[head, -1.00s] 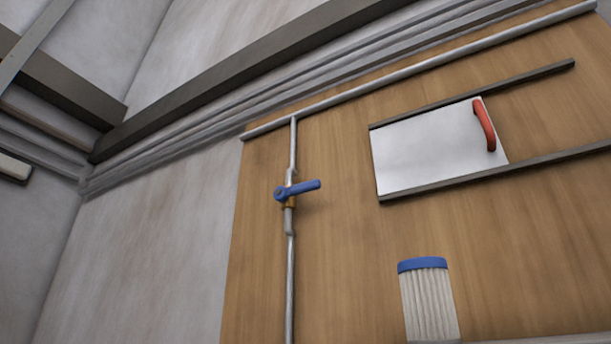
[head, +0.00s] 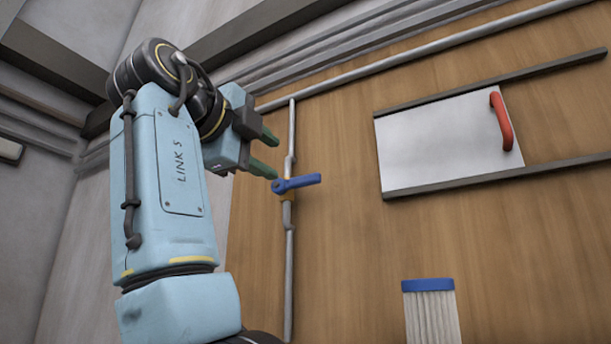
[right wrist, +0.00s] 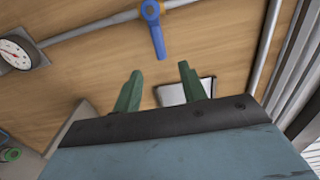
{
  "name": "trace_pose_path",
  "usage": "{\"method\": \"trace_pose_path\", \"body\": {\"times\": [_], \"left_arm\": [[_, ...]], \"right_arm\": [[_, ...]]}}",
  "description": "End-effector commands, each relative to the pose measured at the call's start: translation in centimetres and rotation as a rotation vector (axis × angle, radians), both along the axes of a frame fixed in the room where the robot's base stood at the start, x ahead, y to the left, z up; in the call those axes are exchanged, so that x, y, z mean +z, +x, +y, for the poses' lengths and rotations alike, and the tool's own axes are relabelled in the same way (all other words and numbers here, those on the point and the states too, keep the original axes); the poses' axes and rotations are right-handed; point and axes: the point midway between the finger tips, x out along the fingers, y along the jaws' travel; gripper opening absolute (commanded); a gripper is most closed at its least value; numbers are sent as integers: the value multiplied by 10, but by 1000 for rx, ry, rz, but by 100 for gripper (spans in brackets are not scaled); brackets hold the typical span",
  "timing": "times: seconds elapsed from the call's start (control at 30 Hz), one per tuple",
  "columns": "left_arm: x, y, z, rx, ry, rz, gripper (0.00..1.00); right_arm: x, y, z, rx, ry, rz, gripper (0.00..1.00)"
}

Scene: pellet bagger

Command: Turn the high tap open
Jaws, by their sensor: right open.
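The high tap's blue lever (head: 299,183) points right, across the vertical grey pipe (head: 290,250) on the wooden board. In the right wrist view the blue lever (right wrist: 156,33) is beyond the fingertips, near the top edge. My right gripper (head: 271,155) is open and empty, with green fingers to the left of the pipe and just above the lever's pivot in the head view. In the right wrist view the gripper's two fingers (right wrist: 160,72) are spread, and the lever's end appears between and past them. No contact with the lever shows. My left gripper is out of view.
A white sliding plate (head: 445,150) with a red handle (head: 502,121) sits between dark rails at right. A round gauge (right wrist: 15,52) shows in the right wrist view. Board between tap and plate is clear.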

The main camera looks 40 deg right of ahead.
Motion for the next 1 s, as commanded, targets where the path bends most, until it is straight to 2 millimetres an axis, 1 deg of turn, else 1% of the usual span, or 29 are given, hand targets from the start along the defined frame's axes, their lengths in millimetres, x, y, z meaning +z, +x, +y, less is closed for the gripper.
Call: {"method": "trace_pose_path", "body": {"times": [0.4,0.53,0.6,0.73,1.0], "left_arm": [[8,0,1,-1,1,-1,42],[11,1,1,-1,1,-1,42],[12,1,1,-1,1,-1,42],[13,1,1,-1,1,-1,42],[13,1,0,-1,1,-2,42]], "right_arm": [[0,33,-78,-1,0,6,42],[-1,42,-98,0,-2,7,42],[-1,45,-105,1,-2,7,42],[-1,49,-114,1,-3,6,42],[-1,50,-116,2,-4,6,42]]}}
